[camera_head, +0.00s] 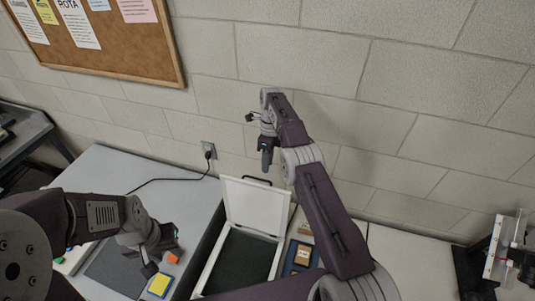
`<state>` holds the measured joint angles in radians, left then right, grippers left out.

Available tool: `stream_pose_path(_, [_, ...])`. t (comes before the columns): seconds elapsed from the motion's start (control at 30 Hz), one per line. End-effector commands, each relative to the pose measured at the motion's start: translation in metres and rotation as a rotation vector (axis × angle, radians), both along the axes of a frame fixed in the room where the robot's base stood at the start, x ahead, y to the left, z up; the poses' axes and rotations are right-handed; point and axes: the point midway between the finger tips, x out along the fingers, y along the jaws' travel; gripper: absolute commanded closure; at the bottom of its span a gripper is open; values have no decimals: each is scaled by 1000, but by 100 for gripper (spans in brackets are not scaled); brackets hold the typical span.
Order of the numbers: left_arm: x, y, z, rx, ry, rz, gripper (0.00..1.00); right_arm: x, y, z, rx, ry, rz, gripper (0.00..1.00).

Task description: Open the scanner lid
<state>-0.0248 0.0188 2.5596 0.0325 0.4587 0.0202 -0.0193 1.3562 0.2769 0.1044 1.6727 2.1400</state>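The scanner stands on the table in the lower middle, with a white frame and a dark bed (241,260). Its white lid (256,207) stands raised, roughly upright, at the back near the wall. A dark handle (257,180) shows at the lid's top edge. My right gripper (266,161) is above the lid's top edge, apart from it in the picture, with nothing seen in it; whether its fingers are apart is unclear. My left gripper (151,264) is left of the scanner, low over the table, seen side-on; its opening is unclear.
A yellow pad (160,284) and an orange piece (173,257) lie by my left gripper. A blue tray (289,257) with a brown item lies right of the scanner, partly behind my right arm. A cable runs to a wall socket (209,150). Equipment (508,250) stands far right.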

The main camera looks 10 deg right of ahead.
Motion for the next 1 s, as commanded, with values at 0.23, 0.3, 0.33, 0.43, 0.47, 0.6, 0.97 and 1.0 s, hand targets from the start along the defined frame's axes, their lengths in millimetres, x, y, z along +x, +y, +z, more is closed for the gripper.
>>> stream_pose_path(0.23, [0, 0, 24, 0, 1, 0, 64, 1, -1, 10, -1, -1, 0, 69])
stream_pose_path(0.3, [0, 0, 24, 0, 1, 0, 64, 1, -1, 9, -1, -1, 0, 69])
stream_pose_path(0.33, [0, 0, 24, 0, 1, 0, 64, 1, -1, 9, -1, -1, 0, 69])
stream_pose_path(0.43, [0, 0, 23, 0, 1, 0, 64, 1, -1, 8, 0, -1, 0, 69])
stream_pose_path(0.47, [0, 0, 23, 0, 1, 0, 64, 1, -1, 8, 0, -1, 0, 69])
stream_pose_path(0.6, [0, 0, 23, 0, 1, 0, 64, 1, -1, 8, -1, -1, 0, 69])
stream_pose_path(0.97, [0, 0, 23, 0, 1, 0, 64, 5, -4, 25, 18, -54, 179, 69])
stream_pose_path(1.0, [0, 0, 23, 0, 1, 0, 64, 5, -5, 31, 23, -78, 254, 69])
